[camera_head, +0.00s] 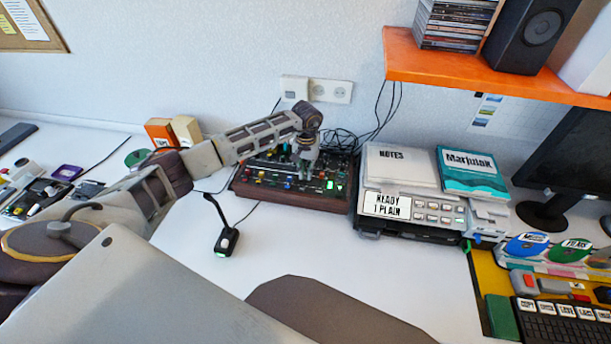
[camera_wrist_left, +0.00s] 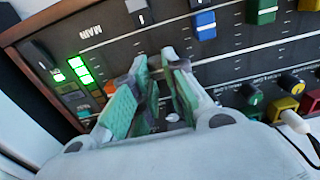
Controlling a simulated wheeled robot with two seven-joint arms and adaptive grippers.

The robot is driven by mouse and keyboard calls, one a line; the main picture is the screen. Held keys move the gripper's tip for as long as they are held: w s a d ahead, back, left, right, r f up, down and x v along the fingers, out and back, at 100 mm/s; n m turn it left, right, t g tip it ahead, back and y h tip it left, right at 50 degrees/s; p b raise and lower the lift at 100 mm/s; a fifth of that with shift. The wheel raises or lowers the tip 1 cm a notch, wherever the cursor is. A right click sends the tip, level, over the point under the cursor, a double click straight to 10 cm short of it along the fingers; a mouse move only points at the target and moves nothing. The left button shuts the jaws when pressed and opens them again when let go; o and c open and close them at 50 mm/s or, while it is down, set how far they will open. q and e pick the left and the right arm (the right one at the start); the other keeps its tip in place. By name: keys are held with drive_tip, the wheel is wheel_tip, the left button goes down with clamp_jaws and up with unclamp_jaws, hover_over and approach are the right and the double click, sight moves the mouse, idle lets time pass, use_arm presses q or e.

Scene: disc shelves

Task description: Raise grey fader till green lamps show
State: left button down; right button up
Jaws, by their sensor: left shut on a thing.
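The mixing console (camera_head: 290,194) lies at the back of the desk, its dark panel also filling much of the left wrist view (camera_wrist_left: 240,62). My left gripper (camera_head: 305,158) is over the right half of the panel. In the left wrist view, its green-padded fingers (camera_wrist_left: 158,62) are closed low at the panel, beside the word MAIN. They are shut on what seems to be the grey fader, which they mostly hide. Several green lamps (camera_wrist_left: 80,69) are lit to the left of the fingers; green also shows in the head view (camera_head: 331,186). My right gripper is out of view.
Dark (camera_wrist_left: 139,12), blue (camera_wrist_left: 205,24) and green (camera_wrist_left: 262,11) faders stand close beyond the fingers. Coloured knobs (camera_wrist_left: 291,83) are on the right. A printer (camera_head: 410,210) stands right of the console. A small microphone (camera_head: 224,238) stands in front, with clear desk around it.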

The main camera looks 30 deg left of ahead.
use_arm(q)
drive_tip(key=shift+w+a, duration=0.1)
drive_tip(key=shift+w, duration=0.05)
drive_tip(key=c, duration=1.4)
unclamp_jaws()
drive_tip(key=shift+c, duration=0.2)
wheel_tip(320, 180, up, 12)
